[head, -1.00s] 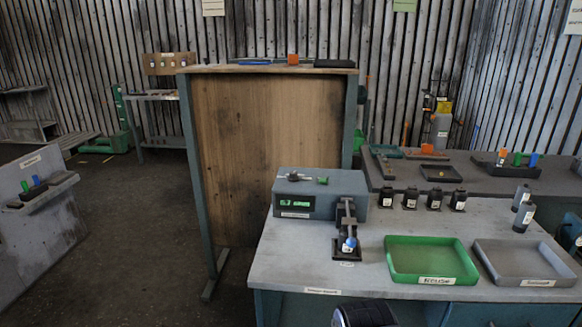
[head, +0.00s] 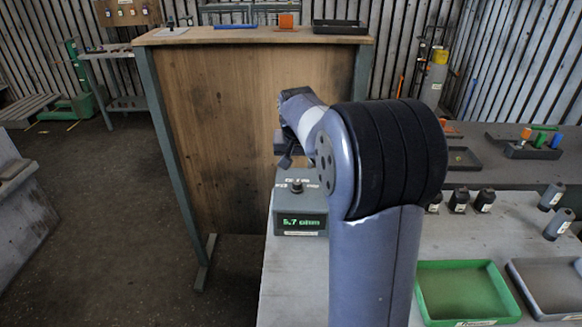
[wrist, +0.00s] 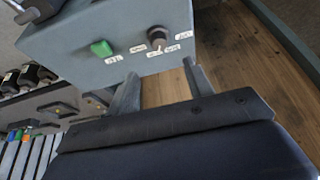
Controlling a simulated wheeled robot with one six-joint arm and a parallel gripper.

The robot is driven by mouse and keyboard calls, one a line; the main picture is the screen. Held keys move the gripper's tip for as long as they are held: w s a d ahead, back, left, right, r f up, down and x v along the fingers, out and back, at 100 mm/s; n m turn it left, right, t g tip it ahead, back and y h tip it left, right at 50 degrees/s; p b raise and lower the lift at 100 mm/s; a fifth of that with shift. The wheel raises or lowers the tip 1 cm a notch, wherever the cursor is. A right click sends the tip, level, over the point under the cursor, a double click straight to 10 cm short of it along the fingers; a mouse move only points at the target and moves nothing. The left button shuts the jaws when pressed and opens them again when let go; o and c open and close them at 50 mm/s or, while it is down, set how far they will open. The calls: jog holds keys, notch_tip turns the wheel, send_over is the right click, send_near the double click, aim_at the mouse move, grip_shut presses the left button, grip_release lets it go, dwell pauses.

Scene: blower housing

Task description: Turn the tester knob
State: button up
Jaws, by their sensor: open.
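The tester (head: 300,223) is a grey-blue box at the table's left back corner, with a lit green display that seems to read 5.7 ohm. Its dark round knob (wrist: 157,38) sits on the top face among small white labels in the wrist view. The knob also shows in the head view (head: 297,187), just below my gripper. A green button (wrist: 101,48) is left of the knob. My gripper (wrist: 160,69) is open and empty, its two fingers apart near the box edge, not touching the knob. My arm hides the tester's right side in the head view.
A green tray (head: 465,290) and a grey tray (head: 552,290) lie at the right front. A wooden panel (head: 235,130) rises behind the tester, close to my gripper. The floor at left is open.

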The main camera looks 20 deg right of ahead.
aim_at(297, 182)
jog(key=p+x, duration=0.2)
jog(key=x, duration=0.8)
jog(key=shift+f, duration=0.2)
jog(key=shift+c, duration=0.2)
jog(key=c, duration=0.9)
